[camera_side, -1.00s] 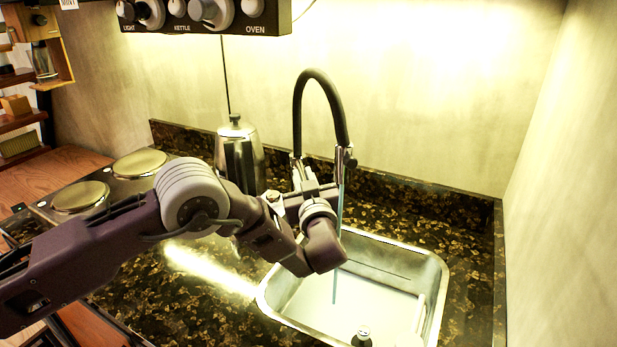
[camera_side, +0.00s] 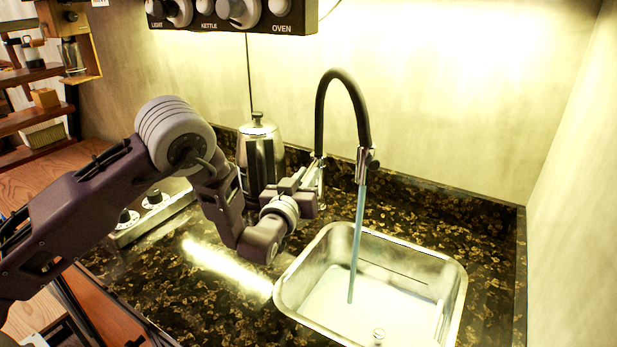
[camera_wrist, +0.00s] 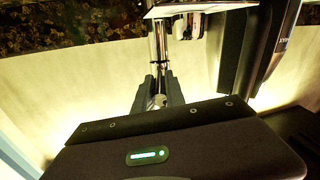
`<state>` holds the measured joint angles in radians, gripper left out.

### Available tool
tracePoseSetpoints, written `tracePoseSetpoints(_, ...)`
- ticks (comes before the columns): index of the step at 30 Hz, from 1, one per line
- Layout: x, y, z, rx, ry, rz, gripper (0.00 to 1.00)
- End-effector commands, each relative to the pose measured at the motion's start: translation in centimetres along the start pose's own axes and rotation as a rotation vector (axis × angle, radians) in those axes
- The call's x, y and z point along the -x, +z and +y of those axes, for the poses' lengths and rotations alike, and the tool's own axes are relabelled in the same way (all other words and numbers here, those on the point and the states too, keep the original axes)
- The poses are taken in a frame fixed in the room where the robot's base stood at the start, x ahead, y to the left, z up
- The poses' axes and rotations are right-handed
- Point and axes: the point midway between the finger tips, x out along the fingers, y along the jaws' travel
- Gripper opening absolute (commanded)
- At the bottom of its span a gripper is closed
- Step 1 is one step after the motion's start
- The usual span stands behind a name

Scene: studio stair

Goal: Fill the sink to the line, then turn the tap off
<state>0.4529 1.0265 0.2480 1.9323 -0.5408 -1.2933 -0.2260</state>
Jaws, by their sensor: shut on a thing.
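The black-hosed tap (camera_side: 343,78) arches over the metal sink (camera_side: 459,290). A bluish stream of water (camera_side: 357,245) runs from its spout into the sink. My gripper (camera_side: 312,178) is at the foot of the tap, left of the sink. In the wrist view my gripper (camera_wrist: 159,92) is shut on a slim metal part of the tap (camera_wrist: 157,48), apparently its lever. The fingers hide part of it.
A steel kettle (camera_side: 259,140) stands behind my gripper, close to it, against the wall. A knob panel (camera_side: 232,14) hangs above. A small knob-like thing (camera_side: 378,335) shows in the sink's front. Dark counter right of the sink is clear.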

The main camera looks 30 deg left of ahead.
Motion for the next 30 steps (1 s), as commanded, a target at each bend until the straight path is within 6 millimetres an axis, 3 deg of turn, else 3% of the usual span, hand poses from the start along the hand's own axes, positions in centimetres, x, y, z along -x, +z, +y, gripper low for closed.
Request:
tracePoseSetpoints(8,0.0,-0.1,0.0,0.000,0.001,0.003,0.00)
tracePoseSetpoints(9,0.0,-0.1,0.0,0.000,0.001,0.003,0.17)
tracePoseSetpoints(12,0.0,-0.1,0.0,0.000,0.001,0.003,0.37)
tracePoseSetpoints(22,0.3,0.0,0.0,0.000,0.000,0.000,0.37)
tracePoseSetpoints(30,5.5,0.0,0.1,-0.002,0.001,-0.001,0.37)
